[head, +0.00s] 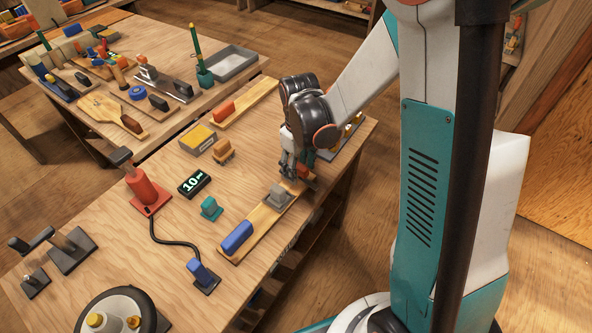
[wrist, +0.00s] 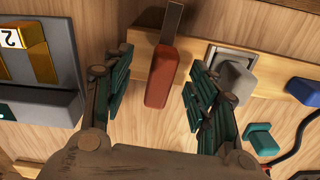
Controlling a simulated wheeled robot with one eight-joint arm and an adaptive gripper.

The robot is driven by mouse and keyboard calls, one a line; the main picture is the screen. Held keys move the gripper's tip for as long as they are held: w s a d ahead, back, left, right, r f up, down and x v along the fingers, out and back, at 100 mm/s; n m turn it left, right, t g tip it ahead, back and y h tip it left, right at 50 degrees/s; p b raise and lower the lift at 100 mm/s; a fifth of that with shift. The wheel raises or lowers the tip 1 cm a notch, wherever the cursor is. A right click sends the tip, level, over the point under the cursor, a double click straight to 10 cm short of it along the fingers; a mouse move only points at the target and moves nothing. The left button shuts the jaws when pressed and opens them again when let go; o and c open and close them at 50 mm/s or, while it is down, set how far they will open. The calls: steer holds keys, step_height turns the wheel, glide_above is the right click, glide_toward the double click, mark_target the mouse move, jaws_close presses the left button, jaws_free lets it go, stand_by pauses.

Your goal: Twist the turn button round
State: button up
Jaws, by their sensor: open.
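A red-handled bar (wrist: 162,76) with a dark, flat far end looks like the turn button. It lies across a pale wooden strip on the bench. My gripper (wrist: 158,60) is open, with one finger on each side of the red handle. Gaps show between the handle and both fingers. In the head view, my gripper (head: 294,172) is low over the far end of the wooden strip (head: 260,217), and the orange-red handle (head: 303,171) shows partly beside the fingers.
A grey block (wrist: 237,80) on a metal plate and a blue block (head: 237,238) sit along the same strip. A teal block (head: 211,208) stands beside it. A tray with a yellow piece (wrist: 34,50) is left of my fingers. A display (head: 194,183) stands on the bench.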

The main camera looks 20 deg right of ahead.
steer(key=shift+r+p, duration=2.15)
steer(key=shift+r, duration=1.2)
steer(key=shift+r, duration=0.15)
steer(key=s+r+m+t, duration=0.5)
steer(key=s+r+t, duration=0.2)
steer(key=s+r, duration=0.8)
step_height(320, 180, up, 3)
steer(key=shift+r+m, duration=0.1)
steer(key=shift+m, duration=0.3)
